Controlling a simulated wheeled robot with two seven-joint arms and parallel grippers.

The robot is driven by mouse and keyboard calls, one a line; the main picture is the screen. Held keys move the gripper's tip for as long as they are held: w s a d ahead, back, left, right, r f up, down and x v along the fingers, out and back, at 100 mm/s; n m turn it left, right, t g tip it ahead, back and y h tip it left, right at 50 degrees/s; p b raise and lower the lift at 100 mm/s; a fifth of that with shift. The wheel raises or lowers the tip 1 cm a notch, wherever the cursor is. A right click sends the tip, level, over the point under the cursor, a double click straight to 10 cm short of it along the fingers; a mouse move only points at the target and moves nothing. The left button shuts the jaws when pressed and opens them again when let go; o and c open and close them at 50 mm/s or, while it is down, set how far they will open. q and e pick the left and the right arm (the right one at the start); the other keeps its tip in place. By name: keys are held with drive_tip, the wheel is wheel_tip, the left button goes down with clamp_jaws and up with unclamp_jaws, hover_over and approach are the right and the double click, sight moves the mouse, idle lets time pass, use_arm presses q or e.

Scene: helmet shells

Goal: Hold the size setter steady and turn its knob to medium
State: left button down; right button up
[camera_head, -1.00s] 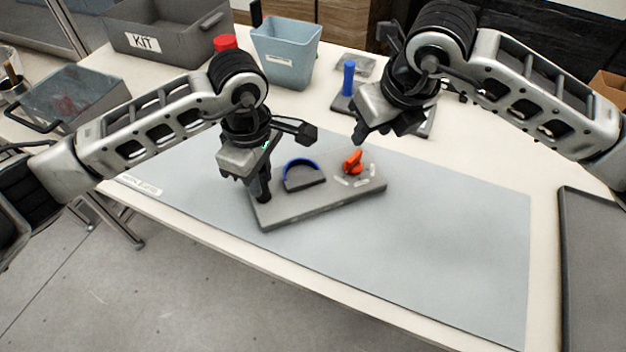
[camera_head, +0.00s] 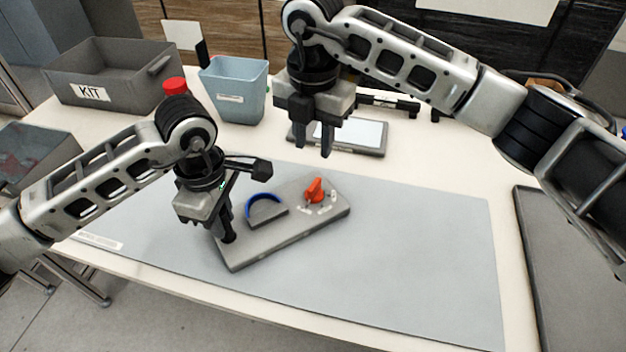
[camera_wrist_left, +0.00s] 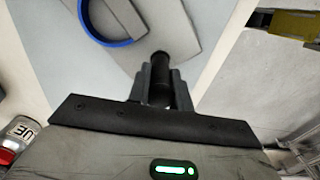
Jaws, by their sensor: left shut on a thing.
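The size setter (camera_head: 290,231) is a grey slab lying slantwise on the grey mat, with a blue-rimmed half-round piece (camera_head: 264,207) on top. Its orange knob (camera_head: 314,190) stands near the right end, beside small white labels too small to read. My left gripper (camera_head: 227,238) is shut on a black post (camera_wrist_left: 160,72) at the slab's left end. In the left wrist view the fingers close on both sides of this post. My right gripper (camera_head: 313,150) hangs fingers down behind the knob, apart from it. Its two fingers are separated with nothing between them.
A grey KIT bin (camera_head: 120,75), a light blue bin (camera_head: 235,88) and a red cap (camera_head: 174,85) stand at the back left. A flat tray (camera_head: 372,138) lies behind the right gripper. The grey mat (camera_head: 420,240) is clear on the right; a dark tray (camera_head: 560,270) is beyond.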

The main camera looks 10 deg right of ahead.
sight(313, 185)
wheel_tip(313, 185, down, 11)
drive_tip(key=shift+r, duration=0.1)
idle(0.3)
clamp_jaws()
